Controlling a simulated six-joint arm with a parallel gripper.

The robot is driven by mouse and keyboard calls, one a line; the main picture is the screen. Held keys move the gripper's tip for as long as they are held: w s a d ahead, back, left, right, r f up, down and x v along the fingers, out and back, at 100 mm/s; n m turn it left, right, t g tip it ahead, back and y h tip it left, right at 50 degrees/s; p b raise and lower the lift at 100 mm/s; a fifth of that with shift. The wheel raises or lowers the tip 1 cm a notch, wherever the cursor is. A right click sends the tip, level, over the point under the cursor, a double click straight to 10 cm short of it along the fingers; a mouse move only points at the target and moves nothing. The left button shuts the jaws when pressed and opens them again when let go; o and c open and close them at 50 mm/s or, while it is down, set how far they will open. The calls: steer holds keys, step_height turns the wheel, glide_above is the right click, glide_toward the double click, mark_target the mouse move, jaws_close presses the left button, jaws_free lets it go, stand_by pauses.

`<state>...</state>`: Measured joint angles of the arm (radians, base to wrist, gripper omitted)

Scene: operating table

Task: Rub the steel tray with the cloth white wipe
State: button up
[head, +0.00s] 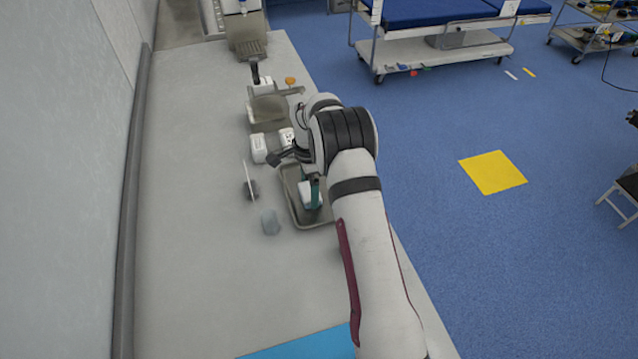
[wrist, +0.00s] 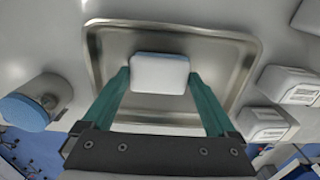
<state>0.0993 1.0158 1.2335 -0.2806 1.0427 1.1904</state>
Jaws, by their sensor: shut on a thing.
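The steel tray (head: 294,208) lies on the counter under my arm. In the wrist view the tray (wrist: 236,41) fills the middle, with its raised rim showing. The white wipe (wrist: 160,74) is a white block between the green fingers of my gripper (wrist: 157,80). My gripper is shut on it. In the head view the wipe (head: 306,197) shows inside the tray outline, below my gripper (head: 311,186). The wipe is over the tray floor; I cannot tell whether it touches it. My arm hides the tray's right part in the head view.
Two white boxes (wrist: 290,85) (wrist: 265,124) stand beside the tray. Another tray (head: 268,108) lies farther back. The counter's left side is clear.

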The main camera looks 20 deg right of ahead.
steer(key=shift+a, duration=0.8)
steer(key=shift+r, duration=4.05)
